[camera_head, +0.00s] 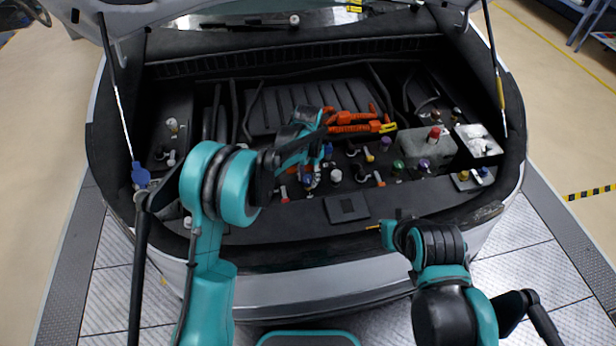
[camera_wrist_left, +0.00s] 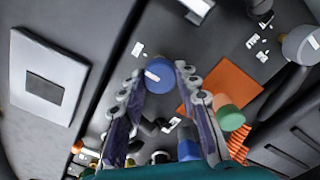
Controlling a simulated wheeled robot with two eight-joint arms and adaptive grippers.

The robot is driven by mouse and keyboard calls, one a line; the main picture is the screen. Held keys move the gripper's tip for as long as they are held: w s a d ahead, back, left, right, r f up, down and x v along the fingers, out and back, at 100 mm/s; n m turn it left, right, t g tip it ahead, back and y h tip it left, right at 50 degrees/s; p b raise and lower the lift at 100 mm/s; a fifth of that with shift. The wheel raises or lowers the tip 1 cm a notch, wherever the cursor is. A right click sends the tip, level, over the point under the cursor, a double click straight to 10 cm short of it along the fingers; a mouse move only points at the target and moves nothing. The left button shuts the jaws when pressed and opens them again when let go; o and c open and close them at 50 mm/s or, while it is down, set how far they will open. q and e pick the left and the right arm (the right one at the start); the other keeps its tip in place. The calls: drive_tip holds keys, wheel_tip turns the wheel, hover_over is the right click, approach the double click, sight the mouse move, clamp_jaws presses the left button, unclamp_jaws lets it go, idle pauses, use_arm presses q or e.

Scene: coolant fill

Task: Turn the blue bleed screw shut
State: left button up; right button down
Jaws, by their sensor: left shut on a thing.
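The blue bleed screw (camera_wrist_left: 157,75) shows in the left wrist view as a round blue-topped piece between my left fingertips (camera_wrist_left: 158,78). The fingers touch it from both sides and are shut on it. In the head view my left gripper (camera_head: 311,178) points down into the middle of the engine bay, and the blue piece there is mostly hidden by it. My right gripper (camera_head: 378,226) is small and seen edge-on over the front edge of the bay, apart from the screw. Its finger gap does not show.
Orange connectors (camera_head: 352,122) lie behind my left gripper. Several coloured caps stand around it, including a green cap (camera_wrist_left: 231,118) in the wrist view. A grey tank with a red cap (camera_head: 434,134) stands to the right. A flat dark plate (camera_head: 347,208) lies in front.

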sight(308, 179)
idle(0.4)
use_arm(q)
drive_tip(key=o, duration=1.2)
drive_tip(key=shift+c, duration=0.2)
wheel_tip(308, 179, up, 12)
